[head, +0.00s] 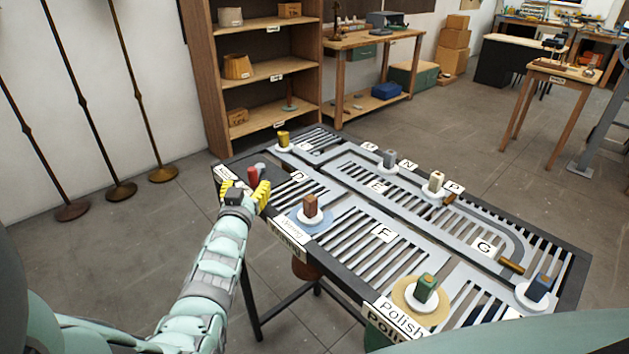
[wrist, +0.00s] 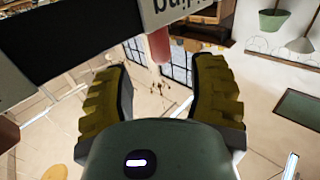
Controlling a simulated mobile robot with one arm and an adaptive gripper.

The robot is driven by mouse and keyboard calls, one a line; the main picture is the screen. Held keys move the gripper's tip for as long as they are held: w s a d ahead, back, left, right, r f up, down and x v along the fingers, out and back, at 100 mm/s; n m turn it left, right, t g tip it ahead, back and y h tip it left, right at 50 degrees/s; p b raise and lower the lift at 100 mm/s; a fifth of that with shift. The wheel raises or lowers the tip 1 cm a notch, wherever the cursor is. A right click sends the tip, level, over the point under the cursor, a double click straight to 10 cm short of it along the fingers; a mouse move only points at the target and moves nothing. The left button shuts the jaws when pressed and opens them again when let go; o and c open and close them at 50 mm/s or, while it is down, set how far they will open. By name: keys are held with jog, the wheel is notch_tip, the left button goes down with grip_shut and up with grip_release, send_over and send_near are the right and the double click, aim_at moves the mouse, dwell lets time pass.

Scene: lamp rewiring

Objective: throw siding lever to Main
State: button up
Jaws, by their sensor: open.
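A red lever handle (head: 253,175) stands at the left corner of the track table, on a dark panel. My gripper (head: 246,190) is at that corner, its yellow fingers spread apart and empty, with the red handle just behind them in the head view. A small white label (head: 224,172) also sits at the panel's left edge. I cannot read which lever position is marked Main.
The track table (head: 345,259) carries slotted plates and several coloured blocks on round discs, including a brown block (head: 311,206) right of my gripper and a yellow one (head: 283,138) behind it. Floor lamp poles (head: 136,90) stand at left; a shelf (head: 265,75) stands behind.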

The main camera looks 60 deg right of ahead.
aim_at(251, 176)
jog(key=shift+b+x, duration=0.65)
jog(key=shift+x, duration=2.4)
jog(key=shift+w, duration=0.1)
grip_shut()
